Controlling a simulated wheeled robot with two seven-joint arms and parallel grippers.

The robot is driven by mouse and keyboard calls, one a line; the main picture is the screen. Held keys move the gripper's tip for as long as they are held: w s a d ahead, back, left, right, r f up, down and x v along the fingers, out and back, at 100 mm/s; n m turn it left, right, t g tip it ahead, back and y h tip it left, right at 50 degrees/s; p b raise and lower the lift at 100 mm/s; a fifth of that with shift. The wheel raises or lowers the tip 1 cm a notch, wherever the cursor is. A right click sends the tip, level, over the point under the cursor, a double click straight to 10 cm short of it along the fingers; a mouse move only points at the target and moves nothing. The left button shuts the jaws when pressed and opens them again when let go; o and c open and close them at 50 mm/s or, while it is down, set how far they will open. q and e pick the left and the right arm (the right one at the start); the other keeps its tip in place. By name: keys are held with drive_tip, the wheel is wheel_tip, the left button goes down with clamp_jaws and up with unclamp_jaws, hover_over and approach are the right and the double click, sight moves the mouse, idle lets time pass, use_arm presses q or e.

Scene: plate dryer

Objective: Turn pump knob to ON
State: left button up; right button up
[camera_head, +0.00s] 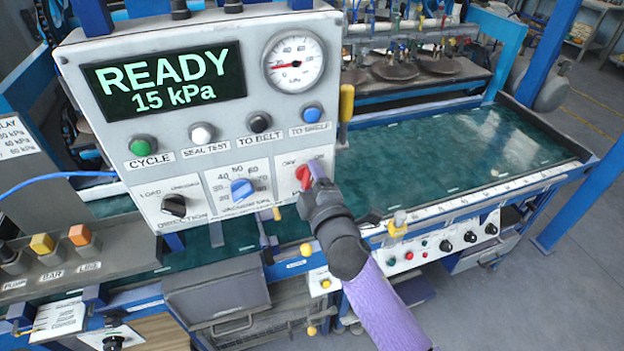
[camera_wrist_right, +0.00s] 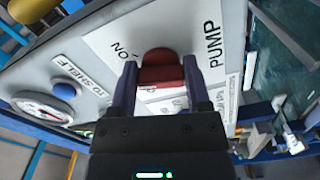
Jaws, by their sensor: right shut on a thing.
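The red pump knob (camera_head: 303,177) sits on the lower right of the grey control panel (camera_head: 240,30). My right gripper (camera_head: 318,172) reaches it from the lower right. In the right wrist view the two purple fingers (camera_wrist_right: 161,75) are on either side of the red knob (camera_wrist_right: 162,56) and shut on it. The ON label (camera_wrist_right: 122,50) is to the upper left of the knob and the word PUMP (camera_wrist_right: 214,42) is to its right. The fingers partly cover the knob, so its exact pointing direction is hard to tell. My left gripper is not in view.
The display (camera_head: 165,80) reads READY, 15 kPa. A blue knob (camera_head: 242,190) and a black knob (camera_head: 174,206) are left of the red one. Round buttons and a gauge (camera_head: 294,62) are above. A green belt table (camera_head: 440,140) lies behind my right arm.

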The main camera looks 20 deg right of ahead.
drive_tip(key=m, duration=0.3)
drive_tip(key=shift+f, duration=0.1)
drive_tip(key=shift+m+p, duration=0.35)
drive_tip(key=shift+m, duration=1.05)
drive_tip(key=shift+f, duration=0.1)
drive_tip(key=o, duration=1.3)
drive_tip(key=s, duration=1)
drive_tip(key=shift+d, duration=0.1)
